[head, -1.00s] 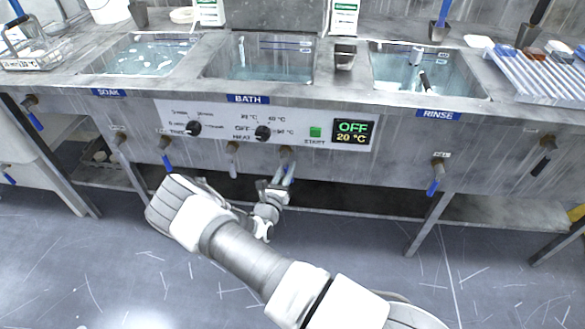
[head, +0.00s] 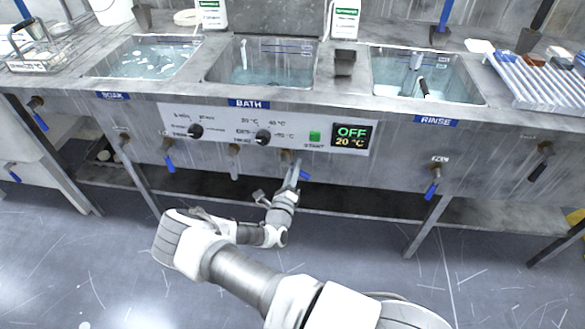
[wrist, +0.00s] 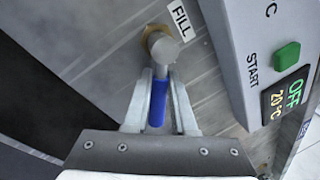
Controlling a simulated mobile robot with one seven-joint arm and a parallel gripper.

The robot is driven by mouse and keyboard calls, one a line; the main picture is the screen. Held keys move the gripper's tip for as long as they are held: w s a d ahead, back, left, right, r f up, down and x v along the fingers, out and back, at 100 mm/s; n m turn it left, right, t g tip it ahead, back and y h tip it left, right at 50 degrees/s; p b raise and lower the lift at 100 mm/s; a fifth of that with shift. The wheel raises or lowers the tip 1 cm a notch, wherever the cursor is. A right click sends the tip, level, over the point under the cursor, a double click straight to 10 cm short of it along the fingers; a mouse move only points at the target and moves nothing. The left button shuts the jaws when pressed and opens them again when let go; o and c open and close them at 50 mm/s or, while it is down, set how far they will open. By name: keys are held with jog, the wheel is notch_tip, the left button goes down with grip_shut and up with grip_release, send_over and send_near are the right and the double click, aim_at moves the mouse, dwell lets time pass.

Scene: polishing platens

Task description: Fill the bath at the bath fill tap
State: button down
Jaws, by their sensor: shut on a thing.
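The bath fill tap (wrist: 162,48) sits under the control panel, beside a FILL label (wrist: 180,20) in the wrist view. Its blue lever (wrist: 157,103) lies between the fingers of my gripper (wrist: 163,92), which is shut on it. The display (head: 351,136) reads OFF and 20 °C.
The soak basin (head: 110,68) is at the left and the rinse basin (head: 465,82) at the right. Other blue-levered taps hang nearby, one at the left (head: 168,160) and one under rinse (head: 432,188). A lower shelf (head: 350,212) runs behind my gripper.

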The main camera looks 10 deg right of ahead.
jog(key=shift+s+d+r+n, duration=0.1)
jog(key=shift+d+n, duration=0.05)
jog(key=shift+n, duration=0.45)
jog(key=c, duration=0.7)
grip_release()
jog(key=shift+c, duration=0.2)
jog(key=p+v, duration=0.2)
jog(key=v, duration=1.5)
jog(key=shift+s+p, duration=0.25)
jog(key=shift+p, duration=0.15)
